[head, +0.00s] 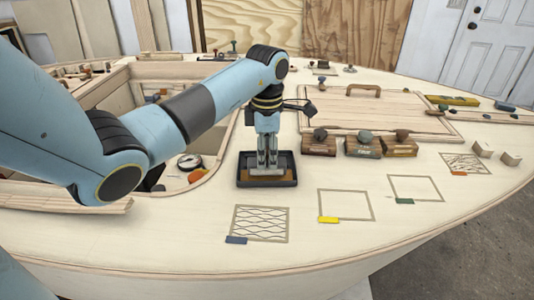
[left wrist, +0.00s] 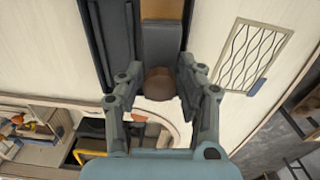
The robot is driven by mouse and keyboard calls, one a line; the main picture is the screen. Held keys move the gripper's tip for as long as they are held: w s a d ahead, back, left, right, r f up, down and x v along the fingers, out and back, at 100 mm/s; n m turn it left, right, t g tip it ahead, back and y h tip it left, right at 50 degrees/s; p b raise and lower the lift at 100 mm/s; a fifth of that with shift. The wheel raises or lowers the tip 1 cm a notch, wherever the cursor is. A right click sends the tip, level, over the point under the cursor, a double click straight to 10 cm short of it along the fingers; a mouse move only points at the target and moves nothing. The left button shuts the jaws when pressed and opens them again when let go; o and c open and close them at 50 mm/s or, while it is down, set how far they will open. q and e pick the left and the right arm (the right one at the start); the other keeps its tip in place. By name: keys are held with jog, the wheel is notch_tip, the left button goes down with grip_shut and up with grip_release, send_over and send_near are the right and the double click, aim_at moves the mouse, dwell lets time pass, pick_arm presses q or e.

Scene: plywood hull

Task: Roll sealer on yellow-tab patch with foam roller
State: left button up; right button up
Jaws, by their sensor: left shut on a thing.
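The yellow-tab patch is a plain outlined square (head: 346,205) on the pale deck with a yellow tab (head: 328,220) at its lower left corner; its inside looks bare. My left gripper (head: 267,168) points down over a black tray (head: 241,182) with brown sealer in it. In the left wrist view the gripper (left wrist: 160,90) is shut on the foam roller, whose round brown handle end (left wrist: 158,84) shows between the fingers. A grey block-like part (left wrist: 162,40) shows beyond it, over the tray. In the head view the fingers mostly hide the roller. My right gripper is in neither view.
A wavy-lined patch with a blue tab (head: 236,240) lies left of the yellow-tab one. Patches with a green tab (head: 404,201) and an orange tab (head: 459,174) lie to the right. Wooden blocks with knobs (head: 362,147) stand behind. An open hatch (head: 190,140) is left of the tray.

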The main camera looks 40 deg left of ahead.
aim_at(267, 150)
pick_arm(q)
jog(key=shift+f+b, duration=0.35)
dwell(0.5)
dwell(0.6)
jog(key=shift+f, duration=0.1)
dwell(0.4)
notch_tip(267, 150, up, 2)
jog(key=shift+r+p, duration=0.1)
jog(key=shift+p, duration=0.65)
notch_tip(267, 150, up, 6)
jog(key=p, duration=0.4)
